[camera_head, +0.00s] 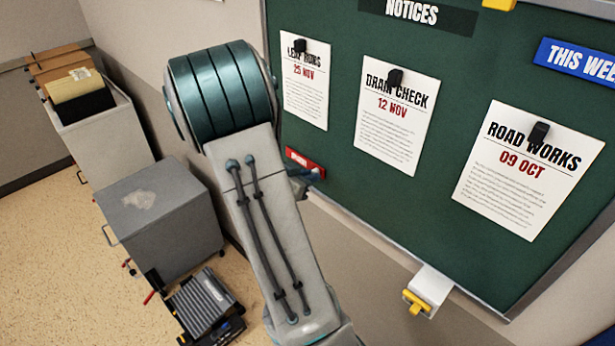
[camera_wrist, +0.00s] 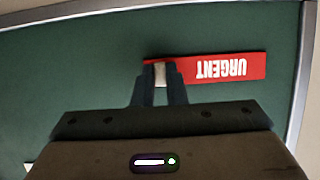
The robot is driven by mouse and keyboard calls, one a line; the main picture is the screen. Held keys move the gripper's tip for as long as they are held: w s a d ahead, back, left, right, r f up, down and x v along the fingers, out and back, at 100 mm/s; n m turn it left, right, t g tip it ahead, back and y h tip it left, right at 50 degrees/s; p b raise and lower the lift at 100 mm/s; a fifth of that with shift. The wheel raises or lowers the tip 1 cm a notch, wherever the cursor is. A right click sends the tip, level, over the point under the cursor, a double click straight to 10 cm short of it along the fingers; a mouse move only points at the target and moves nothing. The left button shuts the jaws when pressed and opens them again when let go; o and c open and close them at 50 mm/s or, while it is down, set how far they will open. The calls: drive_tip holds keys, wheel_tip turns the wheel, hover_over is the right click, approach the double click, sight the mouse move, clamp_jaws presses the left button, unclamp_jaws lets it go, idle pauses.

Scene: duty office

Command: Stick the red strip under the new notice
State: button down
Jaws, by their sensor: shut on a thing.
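The red strip (camera_wrist: 222,68), lettered URGENT, shows upside down in the wrist view, in front of the green board. In the head view, the red strip (camera_head: 300,160) is just below the left notice (camera_head: 305,95), dated 25 NOV, partly behind my arm. My gripper (camera_wrist: 160,84) is shut on one end of the strip, with a pale patch between the fingers. In the head view, my gripper (camera_head: 303,181) is mostly hidden by my arm. I cannot tell whether the strip touches the board.
The green board (camera_head: 340,190) also holds a DRAIN CHECK notice (camera_head: 397,120) and a ROAD WORKS notice (camera_head: 527,172), under black clips. A small white ledge with a yellow item (camera_head: 416,302) is at its lower edge. Grey cabinets (camera_head: 165,225) stand on the floor at left.

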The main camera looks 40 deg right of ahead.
drive_tip(key=c, duration=1.4)
unclamp_jaws()
drive_tip(key=shift+a, duration=0.1)
drive_tip(key=b+v, duration=0.1)
drive_tip(key=v, duration=1.3)
drive_tip(key=w+a+r+n+t+y+b, duration=0.1)
drive_tip(key=w+a+r+n+t+y, duration=0.5)
drive_tip(key=w+a+n+t+y, duration=0.35)
drive_tip(key=s+a+n+g+y, duration=0.2)
drive_tip(key=s+a+n+y, duration=0.4)
drive_tip(key=s+a, duration=0.45)
drive_tip(key=s+d+f+g, duration=0.1)
drive_tip(key=s, duration=0.3)
drive_tip(key=s+d+f+n+g+h, duration=0.1)
drive_tip(key=s+g, duration=0.1)
drive_tip(key=s, duration=0.2)
drive_tip(key=s+d+f+g+h+b, duration=0.1)
drive_tip(key=s+d, duration=0.1)
drive_tip(key=s, duration=0.2)
drive_tip(key=shift+d+n+g, duration=0.15)
drive_tip(key=shift+n+g, duration=0.2)
